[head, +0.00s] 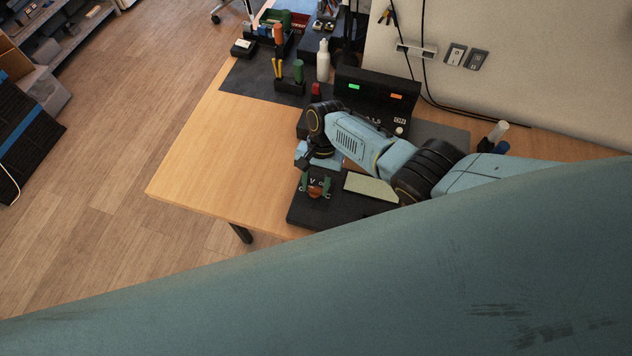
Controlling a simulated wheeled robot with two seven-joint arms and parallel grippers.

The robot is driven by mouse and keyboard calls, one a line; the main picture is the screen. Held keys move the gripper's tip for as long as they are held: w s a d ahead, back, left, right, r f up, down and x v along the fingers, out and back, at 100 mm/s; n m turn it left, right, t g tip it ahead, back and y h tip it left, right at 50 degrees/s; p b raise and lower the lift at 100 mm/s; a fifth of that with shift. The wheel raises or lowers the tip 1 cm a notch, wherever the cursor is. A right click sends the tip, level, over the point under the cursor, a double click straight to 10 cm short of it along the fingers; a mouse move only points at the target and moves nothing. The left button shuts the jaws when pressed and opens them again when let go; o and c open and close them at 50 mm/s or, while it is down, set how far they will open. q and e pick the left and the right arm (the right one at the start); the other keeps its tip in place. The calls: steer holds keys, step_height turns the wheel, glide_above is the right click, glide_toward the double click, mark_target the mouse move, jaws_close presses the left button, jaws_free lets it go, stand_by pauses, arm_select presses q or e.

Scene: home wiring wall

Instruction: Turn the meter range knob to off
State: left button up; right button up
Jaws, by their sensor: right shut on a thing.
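The meter (297,214) is a flat black box with a pale screen (370,187), lying near the front edge of the wooden table. Its range knob (315,194) is small and reddish-orange, with white letters around it, some of them hidden. My right gripper (315,187) comes down over the knob from above, with green fingertips on either side of it. It is shut on the knob. The knob's pointer and exact setting are too small to tell. My right arm covers part of the table behind the meter. My left gripper is not in view.
A black panel box (376,92) with green and orange lights stands behind the arm. A white bottle (323,61) and screwdrivers in a black holder (289,87) stand at the back left. The table's left part (215,150) is clear. My own teal body part fills the foreground.

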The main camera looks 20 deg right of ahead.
stand_by(0.3)
steer(key=o, duration=1)
steer(key=p+v, duration=0.2)
steer(key=v, duration=1.1)
steer(key=shift+r+p, duration=0.2)
steer(key=shift+p, duration=0.1)
